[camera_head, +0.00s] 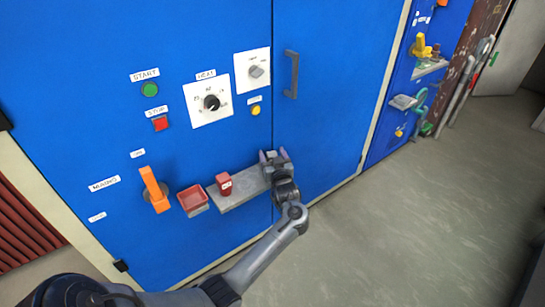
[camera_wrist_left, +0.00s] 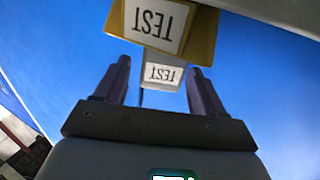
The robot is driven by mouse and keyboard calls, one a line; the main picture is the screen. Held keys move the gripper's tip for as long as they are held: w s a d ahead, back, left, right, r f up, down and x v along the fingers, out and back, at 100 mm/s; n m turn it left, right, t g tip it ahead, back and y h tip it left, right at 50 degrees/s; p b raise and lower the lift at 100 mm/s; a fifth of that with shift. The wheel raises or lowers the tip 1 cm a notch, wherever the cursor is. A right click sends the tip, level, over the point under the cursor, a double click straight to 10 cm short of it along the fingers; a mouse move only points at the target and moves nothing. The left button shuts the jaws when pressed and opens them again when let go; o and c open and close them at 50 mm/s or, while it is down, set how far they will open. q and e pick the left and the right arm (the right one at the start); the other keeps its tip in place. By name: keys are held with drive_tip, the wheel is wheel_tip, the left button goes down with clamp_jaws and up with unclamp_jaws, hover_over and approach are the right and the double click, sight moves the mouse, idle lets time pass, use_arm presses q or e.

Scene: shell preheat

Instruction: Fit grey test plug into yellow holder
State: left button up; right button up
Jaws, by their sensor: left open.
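In the left wrist view a yellow holder (camera_wrist_left: 203,38) with an upside-down TEST label stands at the top. The grey test plug (camera_wrist_left: 149,83), with its own TEST label, shows just below the holder in the picture, between my open fingers. I cannot tell whether plug and holder touch. My left gripper (camera_wrist_left: 157,70) is open, with a visible gap on both sides of the plug. In the head view my left gripper (camera_head: 273,155) is at the right end of the grey shelf (camera_head: 240,190); plug and holder cannot be made out there. My right gripper is out of view.
A red block (camera_head: 224,184) stands on the shelf, left of my gripper. Left of it are a red tray (camera_head: 192,199) and an orange lever (camera_head: 155,190). The blue cabinet door has a grey handle (camera_head: 291,74). Open floor (camera_head: 400,230) lies to the right.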

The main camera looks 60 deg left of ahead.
use_arm(q)
drive_tip(key=s+d+f+m+t+h+p, duration=0.1)
drive_tip(key=s+d+f+m+h+p, duration=0.2)
drive_tip(key=d, duration=0.5)
drive_tip(key=s+d+f+m+t+h, duration=0.25)
drive_tip(key=d+h, duration=0.25)
drive_tip(key=d, duration=0.4)
drive_tip(key=s+d+f+m+t+h+p, duration=0.1)
drive_tip(key=s+d+f+m+h+p, duration=0.2)
drive_tip(key=d, duration=0.5)
drive_tip(key=s+d+m+g+h, duration=0.3)
drive_tip(key=s+d, duration=0.4)
drive_tip(key=s, duration=0.3)
drive_tip(key=s+d+f+m+g+h+b, duration=0.1)
drive_tip(key=s+d+m+g+h, duration=0.2)
drive_tip(key=s+d, duration=0.3)
drive_tip(key=s+m+g, duration=0.1)
drive_tip(key=s, duration=0.3)
drive_tip(key=shift+s+d, duration=0.35)
drive_tip(key=shift+s, duration=0.05)
